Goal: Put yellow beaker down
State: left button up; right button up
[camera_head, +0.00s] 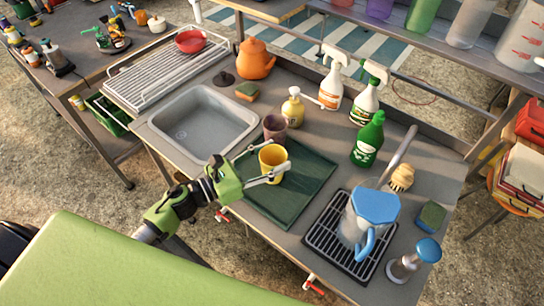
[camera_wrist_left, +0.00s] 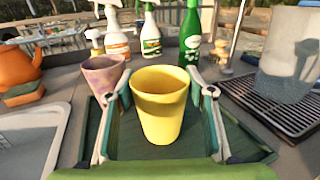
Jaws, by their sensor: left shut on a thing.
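The yellow beaker (camera_head: 272,160) is upright above or on the dark green tray (camera_head: 318,173) on the counter. My left gripper (camera_head: 268,170) comes in from the lower left, shut on the beaker with a finger on each side. In the left wrist view the yellow beaker (camera_wrist_left: 162,108) stands between the two fingers (camera_wrist_left: 162,110), its open rim up. I cannot tell whether its base touches the tray. A mauve cup (camera_head: 275,128) stands just behind it and also shows in the left wrist view (camera_wrist_left: 103,74). My right gripper does not show.
A sink (camera_head: 203,122) lies left of the tray. A drying grid (camera_head: 335,240) with a blue-lidded pitcher (camera_head: 368,215) is to the right. A green bottle (camera_head: 368,140), two spray bottles and a soap pump (camera_head: 292,108) stand behind. The tray's front part is bare.

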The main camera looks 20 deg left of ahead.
pick_arm(q)
jog(key=o, duration=1)
jog(key=shift+o, duration=0.2)
jog(key=shift+r+p, duration=0.15)
jog(key=shift+p, duration=0.15)
jog(key=shift+s+a+f, duration=0.2)
jog(key=shift+s, duration=0.05)
jog(key=b+v, duration=0.4)
jog(key=v, duration=0.6)
jog(key=shift+s+a+b, duration=0.1)
jog(key=shift+a+b, duration=0.05)
jog(key=shift+b, duration=0.15)
jog(key=shift+s+a+r, duration=0.2)
jog(key=shift+s+a, duration=0.15)
jog(key=shift+s, duration=0.05)
